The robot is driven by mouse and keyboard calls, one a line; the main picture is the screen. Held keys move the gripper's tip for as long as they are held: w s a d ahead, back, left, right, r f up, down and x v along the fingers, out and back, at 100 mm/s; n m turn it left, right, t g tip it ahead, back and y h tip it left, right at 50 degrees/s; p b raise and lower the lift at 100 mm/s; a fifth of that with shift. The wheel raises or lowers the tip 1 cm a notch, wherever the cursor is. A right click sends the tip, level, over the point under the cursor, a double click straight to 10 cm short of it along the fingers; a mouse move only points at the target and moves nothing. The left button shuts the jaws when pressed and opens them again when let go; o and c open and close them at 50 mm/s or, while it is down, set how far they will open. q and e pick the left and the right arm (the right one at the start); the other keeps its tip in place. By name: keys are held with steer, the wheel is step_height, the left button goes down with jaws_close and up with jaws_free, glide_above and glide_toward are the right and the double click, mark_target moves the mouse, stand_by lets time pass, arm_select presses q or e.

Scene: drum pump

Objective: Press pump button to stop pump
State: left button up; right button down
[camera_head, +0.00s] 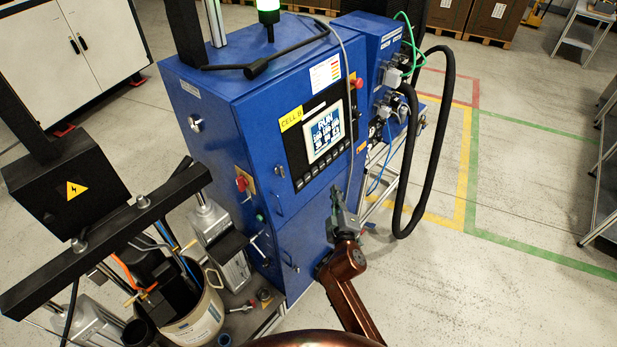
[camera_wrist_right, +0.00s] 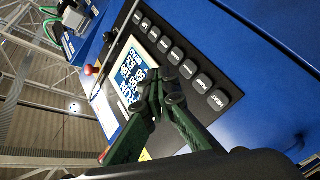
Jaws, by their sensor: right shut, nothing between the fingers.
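The blue control cabinet (camera_head: 215,110) carries a black panel with a lit screen (camera_head: 325,131) reading RUN; the screen also shows in the right wrist view (camera_wrist_right: 136,75). A row of dark buttons runs along the panel edge. One button, whose small label seems to read PUMP (camera_wrist_right: 203,84), sits near one end, beside an end button that seems to read NEXT (camera_wrist_right: 219,100). My right gripper (camera_head: 336,191) is shut and empty in front of the cabinet, below the panel. In the wrist view its fingertips (camera_wrist_right: 167,88) overlap the screen's edge near the buttons; contact cannot be told. My left gripper is out of view.
A red knob (camera_head: 357,83) sits on the panel's upper right, and a red switch (camera_head: 242,183) on the cabinet's left. Black hoses (camera_head: 442,130) loop at the right. A drum (camera_head: 195,315) with pump gear stands lower left. Open floor lies to the right.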

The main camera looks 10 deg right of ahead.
mark_target(307, 178)
steer(key=shift+w+a+f+b, duration=0.3)
steer(key=shift+w+a+b, duration=0.55)
steer(key=shift+w, duration=0.3)
steer(key=shift+w+a+f+b, duration=0.25)
steer(key=shift+w+a+b, duration=0.6)
steer(key=shift+w, duration=0.3)
steer(key=shift+w+a+f+b, duration=0.3)
steer(key=shift+w+a+b, duration=0.4)
steer(key=shift+w+a, duration=0.35)
steer(key=shift+w, duration=0.2)
steer(key=shift+w+a, duration=0.15)
steer(key=shift+a, duration=0.05)
steer(key=shift+w+a+f+b, duration=0.1)
steer(key=shift+w+a+b, duration=0.15)
steer(key=shift+w+b, duration=0.15)
steer(key=shift+s, duration=0.1)
steer(key=shift+s+d+p, duration=0.55)
steer(key=shift+s, duration=0.1)
